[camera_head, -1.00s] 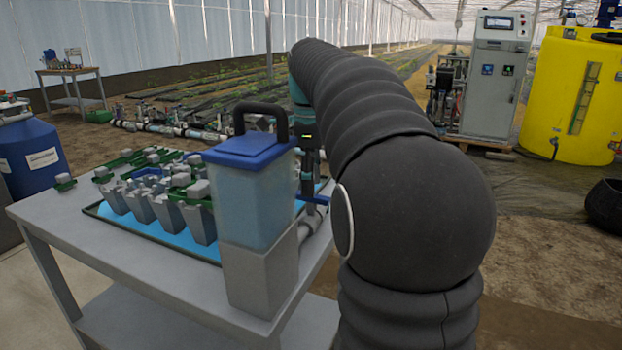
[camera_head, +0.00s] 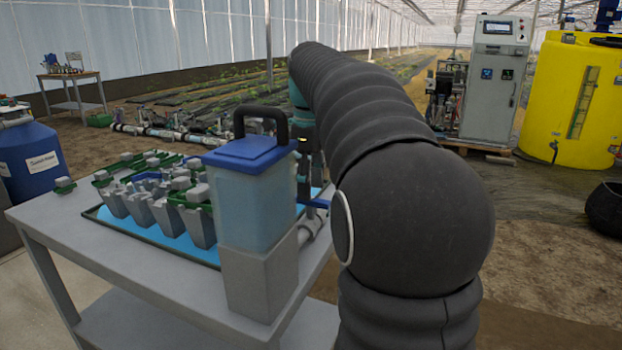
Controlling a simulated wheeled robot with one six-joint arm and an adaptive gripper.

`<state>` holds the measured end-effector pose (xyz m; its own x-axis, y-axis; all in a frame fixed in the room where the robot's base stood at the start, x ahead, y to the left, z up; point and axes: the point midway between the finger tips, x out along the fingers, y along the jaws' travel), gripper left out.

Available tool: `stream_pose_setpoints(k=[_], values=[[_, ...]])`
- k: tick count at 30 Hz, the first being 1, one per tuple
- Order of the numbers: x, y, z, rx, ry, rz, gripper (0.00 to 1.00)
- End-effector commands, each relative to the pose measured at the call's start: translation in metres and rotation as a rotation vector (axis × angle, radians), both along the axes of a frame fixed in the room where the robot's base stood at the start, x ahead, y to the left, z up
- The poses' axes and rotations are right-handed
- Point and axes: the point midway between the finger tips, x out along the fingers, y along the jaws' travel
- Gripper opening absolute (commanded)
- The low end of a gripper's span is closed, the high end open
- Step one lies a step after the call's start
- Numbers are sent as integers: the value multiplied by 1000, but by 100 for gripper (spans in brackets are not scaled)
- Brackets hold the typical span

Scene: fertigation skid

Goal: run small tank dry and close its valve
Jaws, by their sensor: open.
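The small tank (camera_head: 250,205) is a translucent bluish box with a blue lid and a black handle. It stands on a grey block at the table's near right corner. I cannot tell its liquid level clearly. Behind its right side, a blue valve lever (camera_head: 318,203) shows on a grey pipe (camera_head: 311,228). My gripper (camera_head: 304,196) points down beside the lever, behind the tank. It is open, and its fingertips are partly hidden by the tank. I cannot tell whether it touches the lever.
A blue tray (camera_head: 170,240) with several grey pots and green holders fills the left of the grey table (camera_head: 130,275). A blue drum (camera_head: 30,160) stands at the left. A control cabinet (camera_head: 492,80) and yellow tank (camera_head: 575,100) stand at the back right.

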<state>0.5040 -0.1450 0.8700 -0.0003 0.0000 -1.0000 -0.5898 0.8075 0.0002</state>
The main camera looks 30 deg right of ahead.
Motion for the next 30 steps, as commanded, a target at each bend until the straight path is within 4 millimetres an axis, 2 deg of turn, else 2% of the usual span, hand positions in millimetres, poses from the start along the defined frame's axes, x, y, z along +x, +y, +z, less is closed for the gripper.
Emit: stream_pose_setpoints(k=[16,30], values=[[0,0,-3,0,0,32,50],[0,0,-34,0,0,32,50]])
